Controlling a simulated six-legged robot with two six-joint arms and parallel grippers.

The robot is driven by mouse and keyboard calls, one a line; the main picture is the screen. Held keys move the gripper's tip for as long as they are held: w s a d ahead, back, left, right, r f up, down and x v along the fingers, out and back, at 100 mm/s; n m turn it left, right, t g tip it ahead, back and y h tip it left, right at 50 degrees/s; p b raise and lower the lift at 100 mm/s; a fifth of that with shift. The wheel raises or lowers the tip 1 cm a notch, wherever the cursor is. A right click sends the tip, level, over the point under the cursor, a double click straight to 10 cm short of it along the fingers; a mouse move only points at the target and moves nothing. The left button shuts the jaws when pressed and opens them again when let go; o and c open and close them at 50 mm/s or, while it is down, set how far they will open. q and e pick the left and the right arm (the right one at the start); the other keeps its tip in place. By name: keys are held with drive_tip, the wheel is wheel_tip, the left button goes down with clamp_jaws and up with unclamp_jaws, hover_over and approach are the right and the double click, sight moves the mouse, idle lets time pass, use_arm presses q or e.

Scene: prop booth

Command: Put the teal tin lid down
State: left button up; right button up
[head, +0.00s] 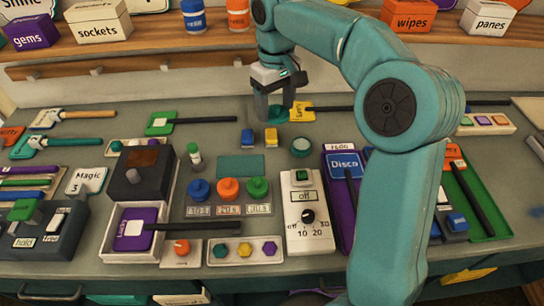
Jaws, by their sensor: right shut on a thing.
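My right gripper (273,112) is over the back middle of the counter, pointing down and shut on a small teal thing, the teal tin lid (279,114). The fingers hide most of the lid, and I cannot tell if it touches the counter. A round teal tin (301,147) with a pale rim stands just in front and to the right of the gripper. A flat teal rectangle (240,165) lies on the counter to the front left. My left gripper is not in view.
A yellow-headed paddle (301,112) lies just right of the gripper. Small blue (247,138) and yellow (271,137) blocks are in front. A green paddle (160,123) lies left. A dial box (307,212) and knob panel (228,198) stand nearer. Bare counter shows left of the blocks.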

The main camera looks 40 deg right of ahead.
hover_over(275, 164)
wheel_tip(275, 164, down, 11)
drive_tip(key=shift+d+f+b, duration=0.1)
drive_tip(key=shift+b, duration=0.35)
drive_tip(key=shift+s+f, duration=0.1)
drive_tip(key=shift+f, duration=0.6)
wheel_tip(275, 164, down, 4)
drive_tip(key=shift+r, duration=0.15)
drive_tip(key=shift+r, duration=0.1)
drive_tip(key=shift+f+b, duration=0.4)
drive_tip(key=shift+f, duration=0.25)
